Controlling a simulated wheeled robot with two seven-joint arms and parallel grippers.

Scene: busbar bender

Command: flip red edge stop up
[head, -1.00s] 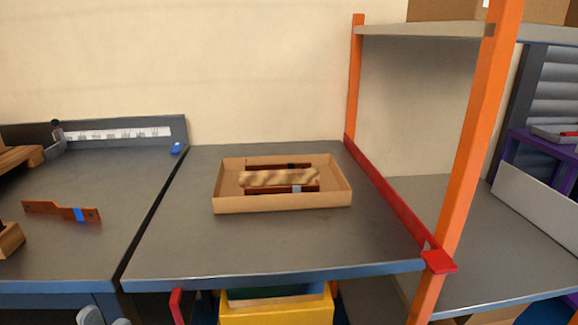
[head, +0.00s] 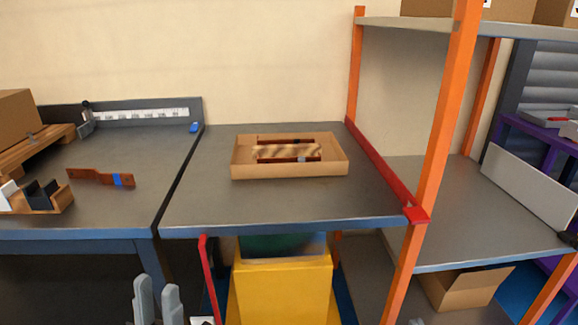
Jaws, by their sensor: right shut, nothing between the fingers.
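A long red bar (head: 380,170) runs along the right edge of the middle table, beside the orange shelf posts, and ends in a red block at the front corner. A second, thin red bar (head: 207,275) hangs down below the table's front edge at the left. I cannot tell for sure which one is the red edge stop. My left gripper (head: 158,292) is at the bottom left, below and in front of the tables, its two grey fingers apart with nothing between them. Of my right gripper (head: 416,321) only a grey tip seems to show at the bottom edge, shut and apart from both bars.
A cardboard tray (head: 290,170) with brown bars lies on the middle table (head: 270,208). A copper bar with blue tape (head: 100,178) and a wooden block lie on the left table. A yellow bin (head: 282,290) stands under the middle table. An orange post (head: 440,130) rises at its right.

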